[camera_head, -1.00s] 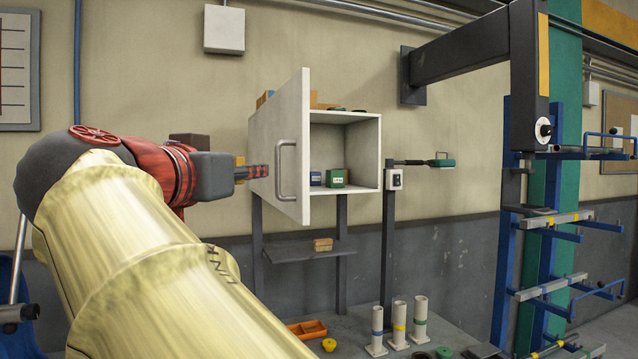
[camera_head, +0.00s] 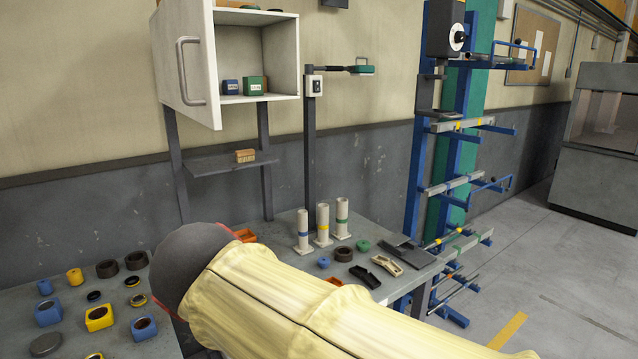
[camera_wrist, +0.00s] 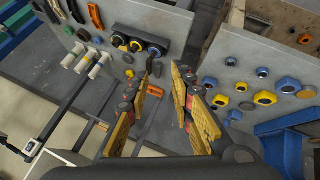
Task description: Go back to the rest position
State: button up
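My arm (camera_head: 300,305) reaches across the lower middle of the head view, and its dark rounded joint hangs over the bench. My gripper is hidden in the head view. In the wrist view my gripper (camera_wrist: 166,70) shows two yellow and dark fingers with a clear gap between them. It is open and holds nothing. The bench surface and its parts lie beyond the fingertips.
The wall cabinet (camera_head: 226,110) has its door open, with blue and green boxes inside. Rings and blocks cover the bench (camera_head: 30,300) at left. Three white posts (camera_head: 322,224) stand behind my arm. A blue rack (camera_head: 420,170) is at right. The floor (camera_head: 570,265) at right is clear.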

jog(key=s+d+f+m+g, duration=0.1)
jog(key=s+d+f+m, duration=0.1)
jog(key=s+d+f, duration=0.45)
jog(key=s+d+f+m+g, duration=0.15)
jog(key=d+f, duration=0.25)
jog(key=d, duration=0.5)
jog(key=s+d+f+m+g, duration=0.1)
jog(key=s+d+f+m, duration=0.2)
jog(key=s+d+f, duration=0.35)
jog(key=d+r+m+t+h, duration=0.1)
jog(key=d+r+m, duration=0.1)
jog(key=d, duration=0.8)
jog(key=shift+s+d+r+m, duration=0.15)
jog(key=shift+r+m, duration=0.2)
jog(key=shift+m, duration=0.2)
